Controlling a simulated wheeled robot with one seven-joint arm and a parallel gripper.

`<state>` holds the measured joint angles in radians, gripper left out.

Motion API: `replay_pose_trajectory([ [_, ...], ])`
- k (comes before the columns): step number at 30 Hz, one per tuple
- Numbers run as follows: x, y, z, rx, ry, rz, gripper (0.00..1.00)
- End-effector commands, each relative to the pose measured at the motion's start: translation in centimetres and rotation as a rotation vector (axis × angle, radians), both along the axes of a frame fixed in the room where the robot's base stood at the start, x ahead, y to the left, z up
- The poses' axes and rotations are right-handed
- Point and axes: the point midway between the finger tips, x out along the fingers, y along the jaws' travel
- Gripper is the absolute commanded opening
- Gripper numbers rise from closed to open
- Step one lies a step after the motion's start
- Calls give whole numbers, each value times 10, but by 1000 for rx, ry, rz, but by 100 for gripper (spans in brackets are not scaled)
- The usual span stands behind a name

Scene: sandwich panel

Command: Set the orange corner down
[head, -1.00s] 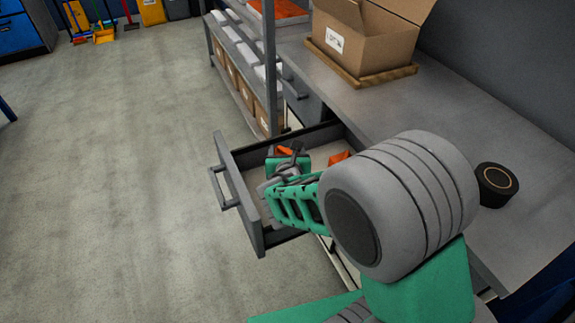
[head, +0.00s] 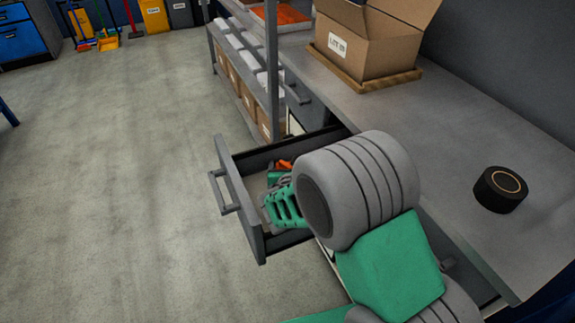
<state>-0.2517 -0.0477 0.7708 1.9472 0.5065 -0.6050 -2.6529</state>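An orange piece (head: 285,165), which looks like the orange corner, shows at the far side of my gripper (head: 277,179), inside the open drawer (head: 225,170). Most of the piece is hidden by the gripper and the green arm link. I cannot tell whether the fingers hold it or only sit beside it. The fingertips are small and mostly covered, so their opening does not show. The gripper is low, within the drawer's walls.
The grey bench (head: 440,110) runs above the drawer on the right. It carries an open cardboard box (head: 365,50) on a wooden board and a black tape roll (head: 500,189). A shelf rack (head: 240,80) stands behind.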

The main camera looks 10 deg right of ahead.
Motion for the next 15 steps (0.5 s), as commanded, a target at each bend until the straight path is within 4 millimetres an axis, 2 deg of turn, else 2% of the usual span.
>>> replay_pose_trajectory([
  [8,-3,1,6,-1,0,1,72],
  [11,-19,5,13,0,1,4,72],
  [15,-53,13,29,-1,-1,6,72],
])
